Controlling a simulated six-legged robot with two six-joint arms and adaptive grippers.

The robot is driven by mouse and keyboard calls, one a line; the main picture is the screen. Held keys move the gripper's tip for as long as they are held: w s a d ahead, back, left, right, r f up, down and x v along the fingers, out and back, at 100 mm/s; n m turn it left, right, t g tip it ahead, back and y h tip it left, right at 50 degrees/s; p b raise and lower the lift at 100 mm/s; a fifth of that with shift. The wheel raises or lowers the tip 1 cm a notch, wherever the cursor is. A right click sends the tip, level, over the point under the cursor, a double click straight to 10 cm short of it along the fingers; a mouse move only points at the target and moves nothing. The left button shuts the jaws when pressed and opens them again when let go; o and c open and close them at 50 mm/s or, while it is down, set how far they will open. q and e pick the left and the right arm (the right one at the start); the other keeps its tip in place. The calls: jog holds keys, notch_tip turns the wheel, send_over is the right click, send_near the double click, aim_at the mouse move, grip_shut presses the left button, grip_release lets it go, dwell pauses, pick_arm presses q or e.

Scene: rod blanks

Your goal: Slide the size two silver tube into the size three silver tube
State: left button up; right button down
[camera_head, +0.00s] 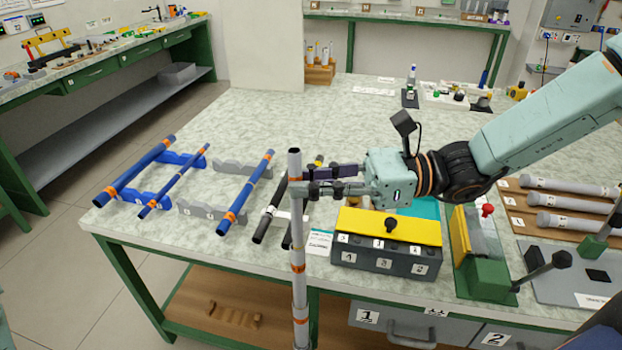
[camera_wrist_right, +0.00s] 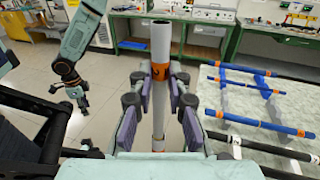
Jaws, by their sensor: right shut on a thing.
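My right gripper (camera_head: 296,188) is shut on a silver tube (camera_head: 297,232) with orange bands. The tube stands upright in front of the table edge, its open top just above the fingers. In the right wrist view, the silver tube (camera_wrist_right: 160,40) rises between my right gripper's fingers (camera_wrist_right: 159,100). I cannot tell how the two relate, or which size is held. The lower end runs near the bottom of the head view. My left gripper (camera_wrist_right: 80,100) shows small at the left, its jaw state unclear.
Blue tubes (camera_head: 250,188) lie on racks at the left of the table, with black rods (camera_head: 270,212) beside them. A yellow-topped box (camera_head: 388,227) sits right of the held tube. Capped grey cylinders (camera_head: 572,203) lie on a board at the right.

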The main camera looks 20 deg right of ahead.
jog(key=shift+f, duration=0.25)
jog(key=c, duration=1.2)
grip_release()
notch_tip(320, 180, up, 10)
jog(key=shift+d, duration=0.1)
